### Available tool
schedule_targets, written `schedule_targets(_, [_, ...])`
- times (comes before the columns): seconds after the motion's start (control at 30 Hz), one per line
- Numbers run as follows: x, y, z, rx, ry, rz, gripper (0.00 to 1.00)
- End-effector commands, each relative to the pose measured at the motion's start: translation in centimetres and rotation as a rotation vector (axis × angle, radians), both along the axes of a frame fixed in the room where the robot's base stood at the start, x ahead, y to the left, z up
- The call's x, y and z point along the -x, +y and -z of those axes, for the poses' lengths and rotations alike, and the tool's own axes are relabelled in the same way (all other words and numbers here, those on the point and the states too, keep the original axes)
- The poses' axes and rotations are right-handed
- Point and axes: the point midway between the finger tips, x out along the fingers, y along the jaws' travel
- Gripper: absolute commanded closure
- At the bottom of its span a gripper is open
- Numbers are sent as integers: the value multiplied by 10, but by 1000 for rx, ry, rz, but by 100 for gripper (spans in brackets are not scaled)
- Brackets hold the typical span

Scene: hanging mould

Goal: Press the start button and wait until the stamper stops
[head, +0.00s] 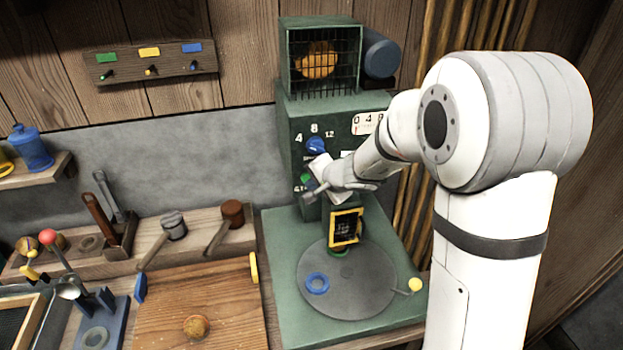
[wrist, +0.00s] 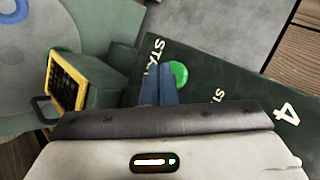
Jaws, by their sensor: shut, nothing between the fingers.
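The green stamper machine (head: 292,120) stands at the back centre, with a blue dial (head: 316,146) marked 4, 8 and 12 on its front. A green button (head: 306,178) sits below the dial; it also shows in the wrist view (wrist: 179,74), beside lettering that begins "STA". My gripper (head: 310,196) is shut and empty at the panel. In the wrist view its fingertips (wrist: 160,70) are right beside the green button; I cannot tell whether they touch it. A yellow-framed dark grille (head: 346,229) is below my gripper; it also shows in the wrist view (wrist: 66,86).
A grey round plate (head: 355,300) with a blue ring (head: 317,283) lies on the machine's base. A lever with a yellow knob (head: 414,285) sticks out at right. A wooden board (head: 190,325), mallets (head: 231,212) and a rack of tools stand at left.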

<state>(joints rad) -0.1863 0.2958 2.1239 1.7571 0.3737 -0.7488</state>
Motion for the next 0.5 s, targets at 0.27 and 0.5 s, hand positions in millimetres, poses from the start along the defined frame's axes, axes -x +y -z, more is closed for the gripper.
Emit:
schedule_targets(0.27, [-3,1,0,0,-1,-1,100])
schedule_targets(0.5, [-5,2,0,0,-1,-2,100])
